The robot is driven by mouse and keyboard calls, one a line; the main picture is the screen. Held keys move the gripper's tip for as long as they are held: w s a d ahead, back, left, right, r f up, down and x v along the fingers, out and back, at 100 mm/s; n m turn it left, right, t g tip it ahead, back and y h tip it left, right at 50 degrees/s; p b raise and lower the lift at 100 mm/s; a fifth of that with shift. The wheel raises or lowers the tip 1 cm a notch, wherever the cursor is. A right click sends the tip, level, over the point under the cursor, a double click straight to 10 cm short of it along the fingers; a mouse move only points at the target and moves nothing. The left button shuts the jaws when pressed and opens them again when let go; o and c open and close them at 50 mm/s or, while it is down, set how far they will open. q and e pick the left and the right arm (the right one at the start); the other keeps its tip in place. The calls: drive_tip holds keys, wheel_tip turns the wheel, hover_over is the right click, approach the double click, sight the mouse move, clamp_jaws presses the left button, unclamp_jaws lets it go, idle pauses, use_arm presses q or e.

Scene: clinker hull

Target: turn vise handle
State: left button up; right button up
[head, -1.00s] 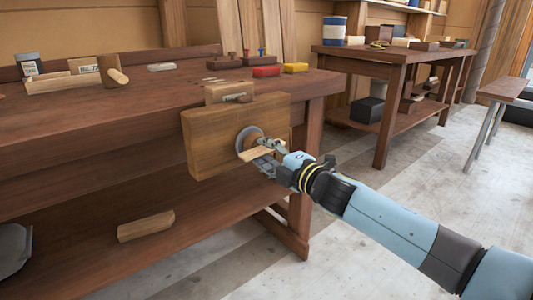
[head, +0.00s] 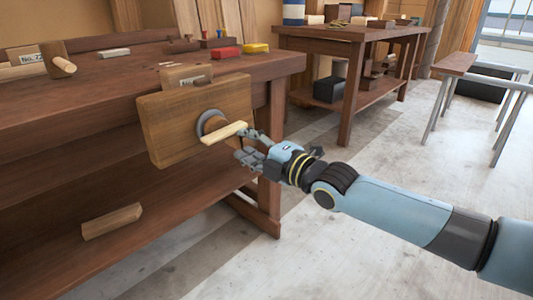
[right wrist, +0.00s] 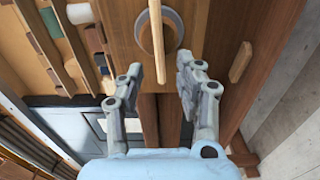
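The vise has a wide wooden jaw (head: 170,125) on the front of the workbench. Its handle is a pale wooden bar (head: 222,133) across a round grey hub (head: 208,120), tilted slightly up to the right in the head view. My right gripper (head: 246,147) is open and empty, just below the bar's right end. In the right wrist view, the fingers (right wrist: 162,72) are spread apart. The bar (right wrist: 155,35) runs away from me beyond the fingertips, between their lines, with the hub (right wrist: 165,30) behind it. My left gripper is out of view.
The workbench top (head: 90,75) holds wooden blocks, a red box (head: 227,53) and a yellow box (head: 256,48). A wooden piece (head: 112,222) lies on its lower shelf. A second table (head: 350,40) stands behind.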

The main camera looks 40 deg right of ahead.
drive_tip(key=shift+s+d, duration=0.15)
drive_tip(key=shift+s, duration=1.2)
drive_tip(key=shift+s+d, duration=0.1)
drive_tip(key=shift+s, duration=1.25)
drive_tip(key=s+f+m+g+h+p, duration=0.1)
drive_tip(key=s+f+m+g, duration=0.45)
drive_tip(key=f, duration=0.95)
drive_tip(key=s+f+m+g+h, duration=0.1)
drive_tip(key=s+f+g, duration=0.1)
drive_tip(key=s+f, duration=1)
drive_tip(key=s+a+f+m+g, duration=0.1)
drive_tip(key=s+f+m+g, duration=0.2)
drive_tip(key=s+f, duration=0.3)
drive_tip(key=s+a+f+m+g, duration=0.2)
drive_tip(key=s+f, duration=0.5)
drive_tip(key=s, duration=0.6)
drive_tip(key=s+a+f+m+g, duration=0.2)
drive_tip(key=s+f+m+g, duration=0.3)
drive_tip(key=s, duration=0.5)
wheel_tip(320, 180, down, 2)
drive_tip(key=shift+s+a+m+p, duration=0.15)
drive_tip(key=shift+a+m+p, duration=0.15)
drive_tip(key=shift+m, duration=0.55)
